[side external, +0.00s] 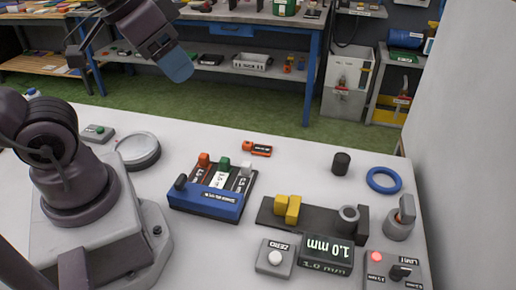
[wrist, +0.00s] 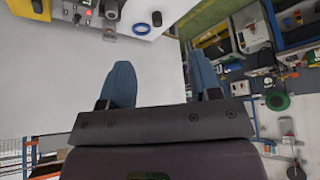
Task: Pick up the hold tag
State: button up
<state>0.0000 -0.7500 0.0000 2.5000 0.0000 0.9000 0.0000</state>
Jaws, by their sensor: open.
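The small orange tag with a black label (side external: 257,149), which I take to be the hold tag, lies flat on the white table behind the blue rack. I cannot make it out in the wrist view. My gripper (side external: 178,66) is raised high above the table's back edge, up and left of the tag and well apart from it. In the wrist view my gripper (wrist: 163,80) shows two blue fingers spread apart with nothing between them.
A blue rack (side external: 205,201) with coloured levers stands in front of the tag. A round grey dish (side external: 138,151) is left of it. A black cylinder (side external: 341,162) and a blue ring (side external: 383,180) are to the right. The table around the tag is clear.

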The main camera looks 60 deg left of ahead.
jog(key=shift+o, duration=0.2)
jog(key=shift+o, duration=1.4)
